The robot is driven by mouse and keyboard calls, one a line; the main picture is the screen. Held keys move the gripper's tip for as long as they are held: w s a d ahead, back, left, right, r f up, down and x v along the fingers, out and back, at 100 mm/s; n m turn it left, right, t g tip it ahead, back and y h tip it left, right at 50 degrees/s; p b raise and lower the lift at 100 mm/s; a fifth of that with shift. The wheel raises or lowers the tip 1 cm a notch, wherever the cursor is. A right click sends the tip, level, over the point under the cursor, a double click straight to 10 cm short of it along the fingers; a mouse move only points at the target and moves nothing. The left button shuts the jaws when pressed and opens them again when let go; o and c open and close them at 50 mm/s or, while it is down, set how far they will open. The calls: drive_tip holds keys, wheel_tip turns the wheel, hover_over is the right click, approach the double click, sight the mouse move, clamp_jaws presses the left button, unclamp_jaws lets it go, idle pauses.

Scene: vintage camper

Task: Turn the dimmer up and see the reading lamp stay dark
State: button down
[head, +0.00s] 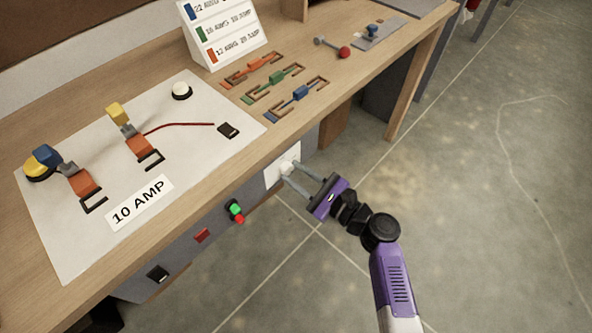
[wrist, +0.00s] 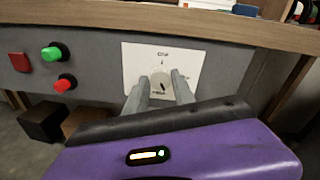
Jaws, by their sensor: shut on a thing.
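The dimmer is a white plate (head: 272,178) with a round pale knob on the front panel below the bench top. My gripper (head: 287,171) reaches in from the right and is shut on the knob, one finger on each side in the wrist view (wrist: 161,92). A white dome on a black base (head: 181,90) stands on the white board and shows no clear glow. I cannot tell whether it is the reading lamp.
The white board (head: 70,245) carries orange connectors, blue and yellow blocks, a red wire and a "10 AMP" label. Green and red buttons (head: 236,210) sit left of the dimmer. A wire-gauge sign (head: 222,35) and coloured fuse-like pieces (head: 275,82) are behind. The floor at right is open.

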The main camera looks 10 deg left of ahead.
drive_tip(key=m+p, duration=0.1)
drive_tip(key=m, duration=0.3)
drive_tip(key=shift+d+p, duration=0.1)
drive_tip(key=shift+p, duration=0.25)
drive_tip(key=shift+f+m+p, duration=0.1)
drive_tip(key=shift+m+p, duration=0.2)
drive_tip(key=shift+m, duration=0.5)
drive_tip(key=c, duration=1.1)
unclamp_jaws()
drive_tip(key=shift+o, duration=0.2)
drive_tip(key=v, duration=0.7)
drive_tip(key=shift+s+d, duration=0.2)
drive_tip(key=shift+d, duration=0.15)
